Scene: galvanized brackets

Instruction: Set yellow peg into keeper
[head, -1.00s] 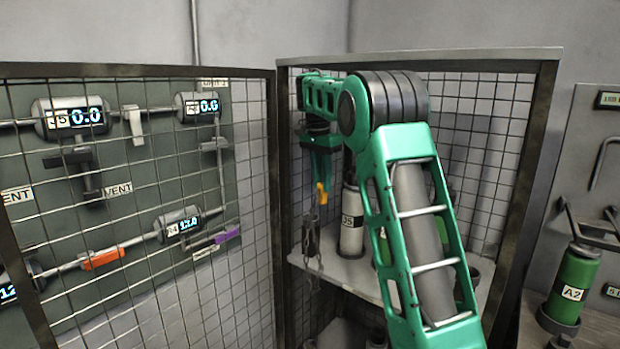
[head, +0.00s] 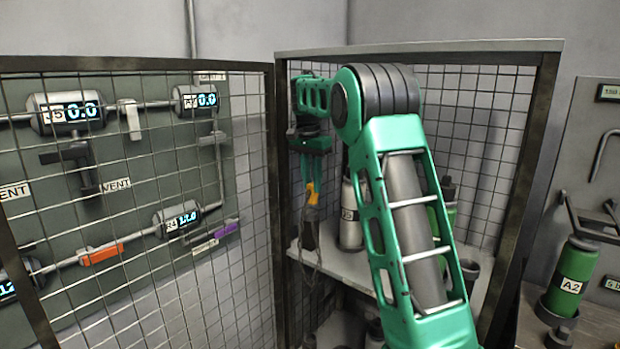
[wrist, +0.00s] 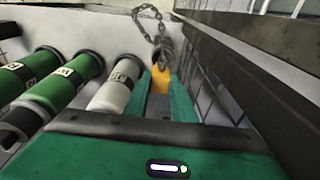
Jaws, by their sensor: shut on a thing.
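The yellow peg (head: 311,193) is between the fingertips of my gripper (head: 310,183), inside the open cage on its left side. My gripper is shut on it and points downward. In the wrist view the peg (wrist: 161,77) shows orange-yellow between the two green fingers. A dark holder, which looks like the keeper (head: 310,229), is just below the peg in the head view. I cannot tell whether the peg's lower end touches or enters it. A chain (wrist: 148,13) loops beside the dark piece beyond the peg in the wrist view.
A white bottle (head: 351,215) stands on the cage shelf (head: 345,262) just right of my gripper, with green bottles (wrist: 55,92) beyond it. The mesh cage door (head: 272,200) stands close on the left. The cage frame (head: 530,170) bounds the right.

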